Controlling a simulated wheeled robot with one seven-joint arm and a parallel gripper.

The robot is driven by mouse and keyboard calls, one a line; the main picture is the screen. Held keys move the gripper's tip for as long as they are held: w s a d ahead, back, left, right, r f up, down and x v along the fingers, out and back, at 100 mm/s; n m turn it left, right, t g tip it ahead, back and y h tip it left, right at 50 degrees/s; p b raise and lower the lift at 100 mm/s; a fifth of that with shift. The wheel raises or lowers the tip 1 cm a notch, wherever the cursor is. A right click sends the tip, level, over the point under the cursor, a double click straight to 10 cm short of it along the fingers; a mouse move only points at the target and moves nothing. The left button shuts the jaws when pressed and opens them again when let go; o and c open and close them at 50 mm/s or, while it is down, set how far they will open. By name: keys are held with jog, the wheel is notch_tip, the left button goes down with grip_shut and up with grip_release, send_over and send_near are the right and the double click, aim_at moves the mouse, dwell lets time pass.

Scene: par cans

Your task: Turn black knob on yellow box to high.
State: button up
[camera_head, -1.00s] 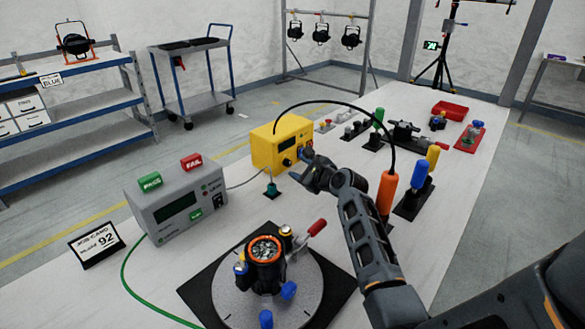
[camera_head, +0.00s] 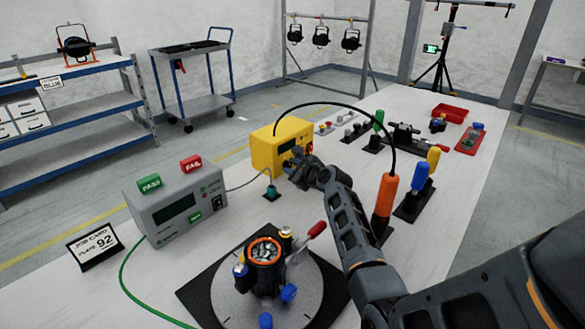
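The yellow box (camera_head: 268,151) stands on the white table beyond the grey tester, with a dark display on its front. My gripper (camera_head: 293,164) is right at the box's front face, on the side where the controls are. It covers the lower controls, so the black knob is hidden or cannot be told apart from the dark fingers. I cannot tell whether the fingers touch the knob or are closed on it. A small red part still shows on the box face, right of the gripper.
A grey tester (camera_head: 178,205) with green PASS and red FAIL blocks stands at front left. A round fixture (camera_head: 265,275) holding a par can is at front centre. An orange-handled tool (camera_head: 385,194) with a black cable arching to the box stands right of my arm.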

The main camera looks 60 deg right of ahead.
grip_shut()
jog(key=shift+r+p, duration=0.15)
jog(key=shift+p, duration=0.25)
jog(key=shift+m+p, duration=0.3)
jog(key=shift+p, duration=0.05)
jog(key=p, duration=0.1)
jog(key=m+y+p, duration=0.1)
jog(key=p, duration=0.1)
jog(key=shift+d+r, duration=0.1)
jog(key=shift+r, duration=0.15)
jog(key=m+y+p, duration=0.2)
jog(key=p, duration=0.1)
jog(key=shift+d+p, duration=0.15)
jog(key=shift+p, duration=0.2)
jog(key=shift+d+f+m+t+y+p, duration=0.1)
jog(key=shift+f+m+t+y+p, duration=0.15)
jog(key=shift+m+y+p, duration=0.6)
jog(key=shift+m, duration=0.35)
